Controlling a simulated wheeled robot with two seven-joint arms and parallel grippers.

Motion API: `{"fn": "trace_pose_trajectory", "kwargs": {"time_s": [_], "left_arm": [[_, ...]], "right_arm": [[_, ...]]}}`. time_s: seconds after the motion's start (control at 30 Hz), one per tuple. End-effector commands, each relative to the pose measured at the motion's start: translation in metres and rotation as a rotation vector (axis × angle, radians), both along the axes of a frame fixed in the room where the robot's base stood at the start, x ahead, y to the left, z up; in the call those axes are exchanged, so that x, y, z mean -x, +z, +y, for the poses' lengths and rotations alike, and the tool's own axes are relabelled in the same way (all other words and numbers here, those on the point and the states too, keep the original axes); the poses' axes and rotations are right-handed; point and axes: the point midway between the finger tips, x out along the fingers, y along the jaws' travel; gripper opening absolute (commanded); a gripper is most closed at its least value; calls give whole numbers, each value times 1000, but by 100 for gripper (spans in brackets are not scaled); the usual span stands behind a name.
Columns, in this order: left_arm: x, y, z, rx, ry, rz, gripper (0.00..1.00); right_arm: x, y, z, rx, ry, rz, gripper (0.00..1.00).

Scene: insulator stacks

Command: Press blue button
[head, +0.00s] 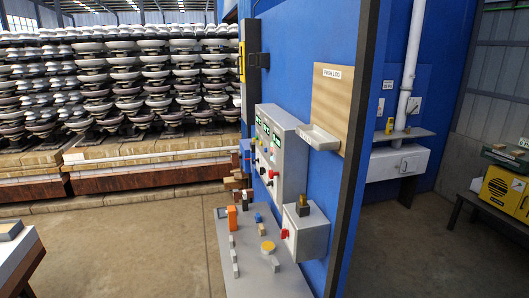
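A small blue piece (258,217) stands on a grey panel (264,284) that juts out low from the blue wall. It looks like a blue button, but it is too small to be sure. The grey control box (290,150) above it has green displays, a red knob (271,174) and several small coloured controls. Some of these may be blue; I cannot tell clearly. Neither of my grippers is in view, and nothing touches the panel or the box.
A yellow round knob (268,246), an orange block (232,217) and several grey blocks share the panel. A smaller grey box (307,232) with a red handle is beside it. Insulator stacks (120,80) stand behind left. A table corner (15,250) is at lower left; floor between is clear.

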Motion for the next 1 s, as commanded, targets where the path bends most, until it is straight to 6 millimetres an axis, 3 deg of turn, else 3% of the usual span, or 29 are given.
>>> {"fn": "trace_pose_trajectory", "kwargs": {"time_s": [0.03,0.27,1.0], "left_arm": [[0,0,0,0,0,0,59],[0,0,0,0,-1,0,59],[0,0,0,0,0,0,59]], "right_arm": [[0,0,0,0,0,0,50],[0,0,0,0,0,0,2],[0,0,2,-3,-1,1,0]]}}
